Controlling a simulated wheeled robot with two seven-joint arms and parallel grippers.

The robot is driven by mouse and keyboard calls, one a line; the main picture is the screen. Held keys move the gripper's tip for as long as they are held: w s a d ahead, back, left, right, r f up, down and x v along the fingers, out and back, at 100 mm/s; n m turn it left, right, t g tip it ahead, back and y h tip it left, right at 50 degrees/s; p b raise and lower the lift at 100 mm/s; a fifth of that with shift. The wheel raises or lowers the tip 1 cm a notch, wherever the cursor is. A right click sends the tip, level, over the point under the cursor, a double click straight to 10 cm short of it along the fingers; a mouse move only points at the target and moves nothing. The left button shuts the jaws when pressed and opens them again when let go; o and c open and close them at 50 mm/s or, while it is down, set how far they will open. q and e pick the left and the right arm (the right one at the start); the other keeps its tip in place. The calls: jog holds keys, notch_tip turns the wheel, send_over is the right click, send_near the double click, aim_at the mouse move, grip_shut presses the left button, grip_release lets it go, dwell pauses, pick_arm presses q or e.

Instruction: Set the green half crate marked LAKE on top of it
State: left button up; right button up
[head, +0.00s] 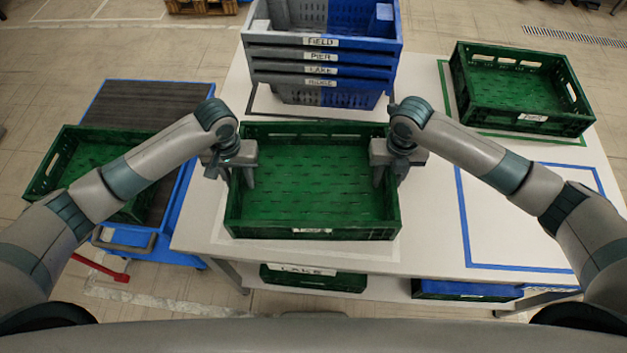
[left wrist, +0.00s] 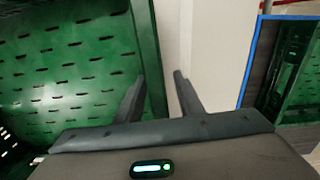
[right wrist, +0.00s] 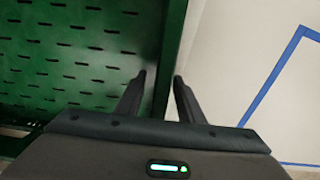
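A green half crate (head: 311,233) stands on the table in front of me, empty, its front label too small to read. My left gripper (head: 239,178) is open at its left wall, one finger inside and one outside; the left wrist view shows this wall (left wrist: 150,60) between the fingers with a gap. My right gripper (head: 390,177) is open in the same way at the right wall (right wrist: 172,45). A green crate whose label reads LAKE (head: 303,271) sits on the shelf below the table, mostly hidden by the tabletop.
A green crate (head: 534,118) is at back right. A blue-outlined area (head: 525,215) is free. Another green crate (head: 75,140) is on a cart at left. A blue-topped crate (head: 467,289) is below.

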pick_arm(q)
grip_shut()
pick_arm(e)
grip_shut()
dwell(1.2)
